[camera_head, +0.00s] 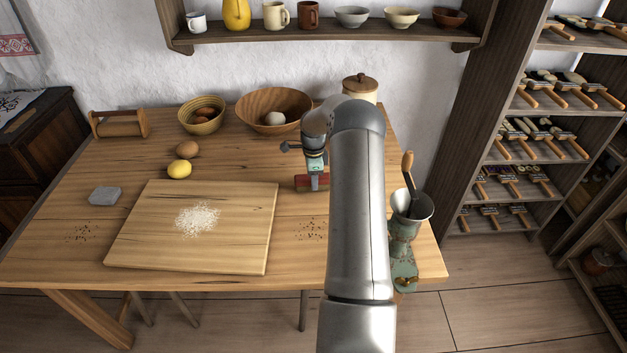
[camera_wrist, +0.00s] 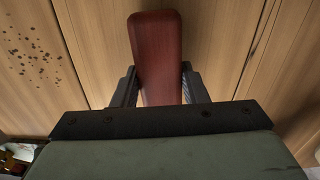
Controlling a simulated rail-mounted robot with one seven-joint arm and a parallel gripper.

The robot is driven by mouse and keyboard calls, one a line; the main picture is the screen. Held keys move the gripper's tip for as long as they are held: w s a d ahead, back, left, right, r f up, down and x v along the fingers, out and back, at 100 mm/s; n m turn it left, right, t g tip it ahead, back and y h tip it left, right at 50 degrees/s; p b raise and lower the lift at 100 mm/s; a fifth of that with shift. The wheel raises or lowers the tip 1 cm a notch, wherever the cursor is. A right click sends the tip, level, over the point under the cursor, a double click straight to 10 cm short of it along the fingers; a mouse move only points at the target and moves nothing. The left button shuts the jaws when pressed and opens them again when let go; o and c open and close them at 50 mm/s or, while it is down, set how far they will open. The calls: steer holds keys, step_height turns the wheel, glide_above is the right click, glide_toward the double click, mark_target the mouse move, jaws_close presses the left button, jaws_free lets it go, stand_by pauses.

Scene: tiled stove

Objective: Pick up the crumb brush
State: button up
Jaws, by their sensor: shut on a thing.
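The crumb brush shows as a dark red, rounded block (camera_head: 303,183) at the table's right half, partly hidden by my gripper and arm in the head view. In the wrist view its red top (camera_wrist: 158,50) stands between the two black fingers. My gripper (camera_head: 314,180) points down and is shut on it, with a finger on each side in the wrist view (camera_wrist: 160,88). The brush's underside and any bristles are hidden. I cannot tell whether it touches the table.
A cutting board (camera_head: 140,245) with white flour lies to the left. Dark crumbs (camera_head: 310,230) lie below the brush, more (camera_head: 82,233) at the far left. A wooden bowl (camera_head: 255,112) and lidded jar (camera_head: 360,84) stand behind. A green metal grinder (camera_head: 404,235) stands right of my arm.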

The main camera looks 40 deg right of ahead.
steer(key=shift+r, duration=0.5)
steer(key=s+a+r+b, duration=0.4)
steer(key=s+a+r, duration=0.3)
steer(key=s+r, duration=0.4)
steer(key=shift+s+a+r, duration=0.2)
steer(key=shift+s, duration=0.3)
